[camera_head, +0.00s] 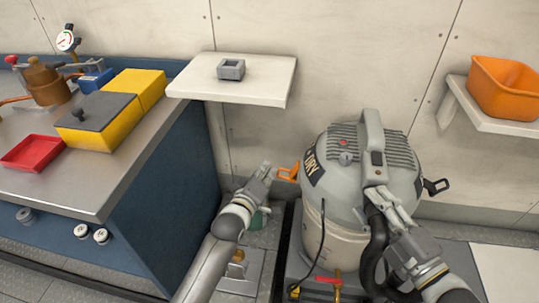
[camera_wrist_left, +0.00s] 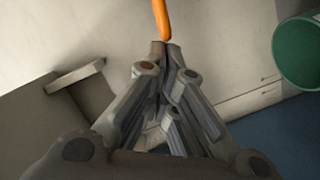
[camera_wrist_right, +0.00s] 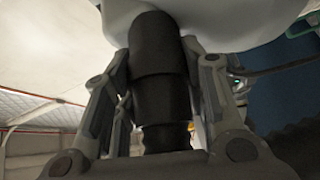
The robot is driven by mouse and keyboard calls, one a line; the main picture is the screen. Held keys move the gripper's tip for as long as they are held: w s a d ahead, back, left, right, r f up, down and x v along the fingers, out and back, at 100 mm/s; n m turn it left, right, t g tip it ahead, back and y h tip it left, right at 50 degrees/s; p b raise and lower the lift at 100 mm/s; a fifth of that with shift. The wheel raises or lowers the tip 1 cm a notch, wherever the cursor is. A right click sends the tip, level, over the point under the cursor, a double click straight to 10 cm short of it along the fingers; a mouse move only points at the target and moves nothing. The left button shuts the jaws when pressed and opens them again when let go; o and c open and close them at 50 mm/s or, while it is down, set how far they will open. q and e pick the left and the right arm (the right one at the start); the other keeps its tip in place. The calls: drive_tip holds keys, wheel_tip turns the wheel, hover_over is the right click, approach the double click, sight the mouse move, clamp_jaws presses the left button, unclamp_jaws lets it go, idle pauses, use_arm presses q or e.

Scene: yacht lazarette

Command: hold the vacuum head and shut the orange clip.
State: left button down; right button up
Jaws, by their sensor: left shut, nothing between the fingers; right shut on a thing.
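The vacuum head (camera_head: 340,165) is the grey domed top of the wet/dry vacuum, with a handle on it. The orange clip (camera_head: 288,174) sticks out from its left side; it also shows as an orange bar in the left wrist view (camera_wrist_left: 161,18). My left gripper (camera_head: 268,167) is shut and empty, its tips just left of the clip; whether they touch it I cannot tell. My right gripper (camera_head: 383,197) is shut on the black hose cuff (camera_wrist_right: 157,65) at the front of the head. The cuff fills the space between its fingers.
A black clip (camera_head: 437,186) sticks out on the vacuum's right side. The blue workbench (camera_head: 165,165) stands left of my left arm. A white shelf (camera_head: 240,82) with a grey block overhangs behind. An orange bin (camera_head: 503,88) sits on the right shelf. A green object (camera_wrist_left: 299,52) is near my left gripper.

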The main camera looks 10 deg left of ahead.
use_arm(q)
drive_tip(key=shift+d+f+n, duration=0.1)
drive_tip(key=shift+f+n, duration=0.15)
drive_tip(key=shift+n, duration=0.05)
drive_tip(key=s+a+r, duration=0.1)
drive_tip(key=s+a, duration=0.5)
drive_tip(key=s, duration=0.3)
drive_tip(key=shift+s+a, duration=0.2)
drive_tip(key=shift+s, duration=0.15)
drive_tip(key=shift+r, duration=0.15)
use_arm(e)
drive_tip(key=o, duration=1.3)
